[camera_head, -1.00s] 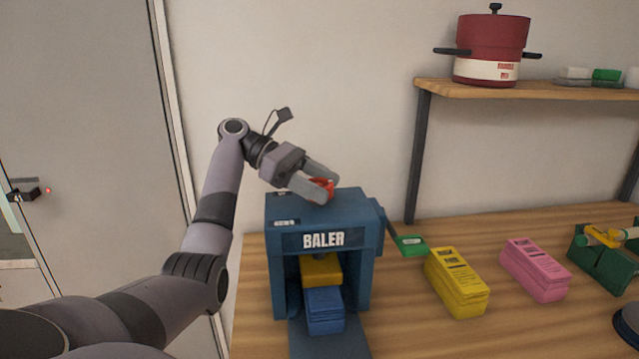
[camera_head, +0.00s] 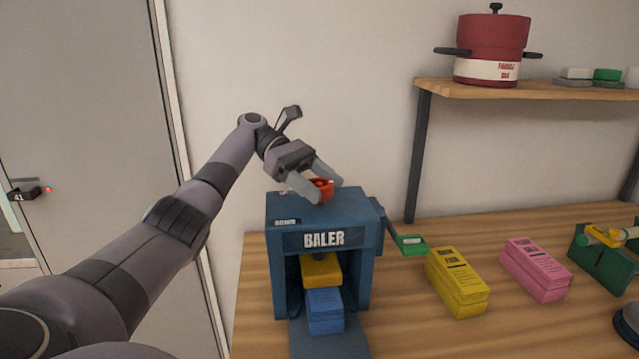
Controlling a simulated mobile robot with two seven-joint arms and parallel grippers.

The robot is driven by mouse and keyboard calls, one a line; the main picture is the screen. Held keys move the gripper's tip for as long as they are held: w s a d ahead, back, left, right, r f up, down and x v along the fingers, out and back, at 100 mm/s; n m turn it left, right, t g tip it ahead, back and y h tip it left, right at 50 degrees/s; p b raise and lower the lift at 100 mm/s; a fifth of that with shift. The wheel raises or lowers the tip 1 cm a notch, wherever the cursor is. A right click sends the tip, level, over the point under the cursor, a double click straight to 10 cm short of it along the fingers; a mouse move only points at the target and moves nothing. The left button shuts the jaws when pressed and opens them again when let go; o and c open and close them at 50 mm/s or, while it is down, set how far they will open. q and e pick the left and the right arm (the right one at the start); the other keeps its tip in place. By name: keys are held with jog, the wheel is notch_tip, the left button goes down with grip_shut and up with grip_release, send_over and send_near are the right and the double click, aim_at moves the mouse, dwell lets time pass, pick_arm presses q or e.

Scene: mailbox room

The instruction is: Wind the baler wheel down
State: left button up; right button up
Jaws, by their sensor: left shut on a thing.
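The blue baler (camera_head: 353,208) stands on the wooden table, with "BALER" on its front. Its red wheel (camera_head: 320,190) is on top, partly hidden by my left gripper (camera_head: 322,192). That gripper is shut on the red wheel, with one finger on each side of it. Inside the baler's opening a yellow press block (camera_head: 320,270) sits just above a blue bundle (camera_head: 324,312); I cannot tell whether they touch. A lever with a green handle (camera_head: 410,244) sticks out from the baler's right side. My right gripper is not in view.
A yellow bundle (camera_head: 457,283) and a pink bundle (camera_head: 536,270) lie right of the baler on the table (camera_head: 395,320). A dark green device (camera_head: 600,262) stands farther right. A shelf (camera_head: 560,94) with a red pot (camera_head: 492,48) is above.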

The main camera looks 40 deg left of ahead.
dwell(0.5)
pick_arm(q)
jog(key=o, duration=1)
jog(key=shift+c, duration=0.2)
jog(key=shift+n+t+y, duration=0.4)
jog(key=shift+n+t, duration=1)
jog(key=shift+t, duration=0.2)
